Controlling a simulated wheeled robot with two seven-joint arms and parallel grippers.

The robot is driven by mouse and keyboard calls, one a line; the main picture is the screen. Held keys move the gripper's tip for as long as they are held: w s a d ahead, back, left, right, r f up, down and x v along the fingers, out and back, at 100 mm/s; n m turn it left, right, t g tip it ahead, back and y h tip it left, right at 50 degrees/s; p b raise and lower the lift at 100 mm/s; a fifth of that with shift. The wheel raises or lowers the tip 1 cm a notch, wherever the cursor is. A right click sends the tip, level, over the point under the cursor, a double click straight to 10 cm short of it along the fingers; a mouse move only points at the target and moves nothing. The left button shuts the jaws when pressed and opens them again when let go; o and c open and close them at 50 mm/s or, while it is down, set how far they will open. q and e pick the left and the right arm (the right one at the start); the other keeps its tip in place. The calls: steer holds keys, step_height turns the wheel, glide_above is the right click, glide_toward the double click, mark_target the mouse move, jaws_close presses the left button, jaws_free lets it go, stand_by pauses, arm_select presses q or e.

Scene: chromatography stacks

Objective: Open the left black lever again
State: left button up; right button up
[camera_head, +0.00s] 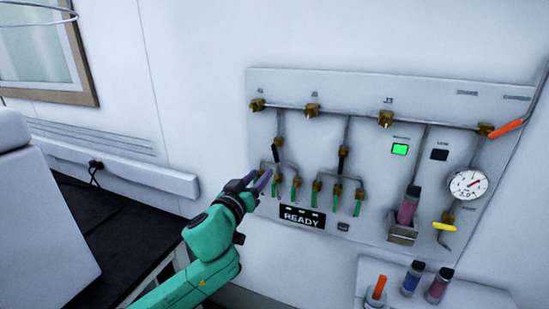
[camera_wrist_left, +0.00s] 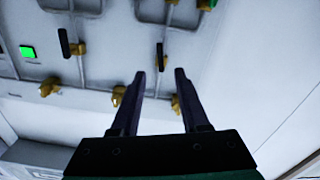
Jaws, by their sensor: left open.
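The left black lever (camera_head: 278,143) is on the wall panel, above the left group of green levers (camera_head: 278,190). In the left wrist view the picture is turned over, and this lever (camera_wrist_left: 160,55) shows just beyond the gap between my fingertips. It lies roughly along its pipe, beside a brass fitting. My left gripper (camera_head: 260,178) is open, in front of the lower left of the panel; its two dark purple fingers (camera_wrist_left: 160,73) stand apart with nothing seen between them. Whether a finger touches the lever, I cannot tell. My right gripper is not in view.
A second black lever (camera_head: 343,158) sits to the right, above more green levers (camera_head: 337,193). A READY display (camera_head: 302,217) is below. A gauge (camera_head: 468,185), a yellow lever (camera_head: 444,226) and an orange lever (camera_head: 507,129) are at right. A black bench (camera_head: 115,225) is at left.

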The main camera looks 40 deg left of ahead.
mark_target(275, 158)
arm_select(q)
steer(key=p+x, duration=0.2)
steer(key=x, duration=1)
steer(key=shift+w+a, duration=0.1)
steer(key=shift+w, duration=0.15)
jaws_close()
